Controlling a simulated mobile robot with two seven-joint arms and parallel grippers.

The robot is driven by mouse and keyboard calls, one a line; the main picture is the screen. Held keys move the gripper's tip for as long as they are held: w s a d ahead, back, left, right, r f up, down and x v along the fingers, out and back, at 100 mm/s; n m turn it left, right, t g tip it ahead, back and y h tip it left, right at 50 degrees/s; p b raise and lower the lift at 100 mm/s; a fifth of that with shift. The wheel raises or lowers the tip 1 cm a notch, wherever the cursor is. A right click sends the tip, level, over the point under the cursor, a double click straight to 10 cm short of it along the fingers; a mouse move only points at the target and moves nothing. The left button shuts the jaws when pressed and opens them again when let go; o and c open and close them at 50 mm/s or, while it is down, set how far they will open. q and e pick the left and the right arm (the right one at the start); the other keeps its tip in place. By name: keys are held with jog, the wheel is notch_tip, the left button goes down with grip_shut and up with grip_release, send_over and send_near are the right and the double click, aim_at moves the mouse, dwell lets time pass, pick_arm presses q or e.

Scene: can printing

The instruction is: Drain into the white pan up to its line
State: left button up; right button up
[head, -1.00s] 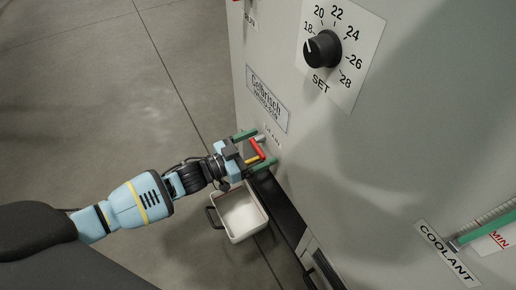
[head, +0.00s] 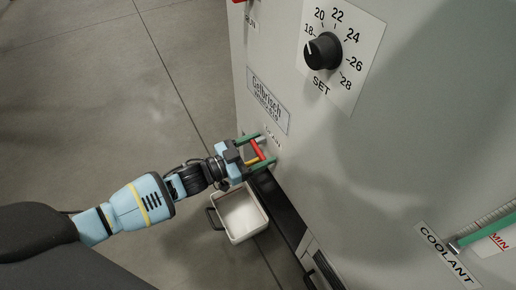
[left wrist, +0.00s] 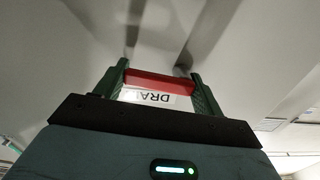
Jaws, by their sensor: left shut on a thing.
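The white pan (head: 233,236) sits on the floor at the foot of the machine, its dark handle to the left. Its inside looks pale; I cannot make out a line or any liquid in it. My left gripper (head: 261,151) is above the pan, at the machine's front. Its green fingers are shut on the red drain handle (head: 257,149), a yellow part beside it. In the left wrist view the red handle (left wrist: 160,82) spans between the two fingers, with the drain label (left wrist: 150,98) partly seen. The drain outlet is hidden. My right gripper is not in view.
The grey machine front (head: 350,170) fills the right side. It carries a black set dial (head: 322,50) and a coolant gauge tube (head: 485,229) at lower right. A dark base strip runs beside the pan. The floor at left is clear.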

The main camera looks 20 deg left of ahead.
pick_arm(q)
jog(key=m, duration=0.2)
jog(key=f+m, duration=0.1)
jog(key=m, duration=0.1)
jog(key=shift+f+m, duration=0.15)
jog(key=shift+m, duration=0.25)
jog(key=shift+w+a+f+m, duration=0.1)
jog(key=shift+f+m, duration=0.05)
jog(key=shift+m, duration=0.55)
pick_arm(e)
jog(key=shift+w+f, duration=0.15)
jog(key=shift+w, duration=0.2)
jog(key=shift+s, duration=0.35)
pick_arm(q)
jog(key=o, duration=1)
jog(key=shift+c, duration=0.2)
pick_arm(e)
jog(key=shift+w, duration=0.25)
pick_arm(q)
jog(key=shift+a, duration=0.1)
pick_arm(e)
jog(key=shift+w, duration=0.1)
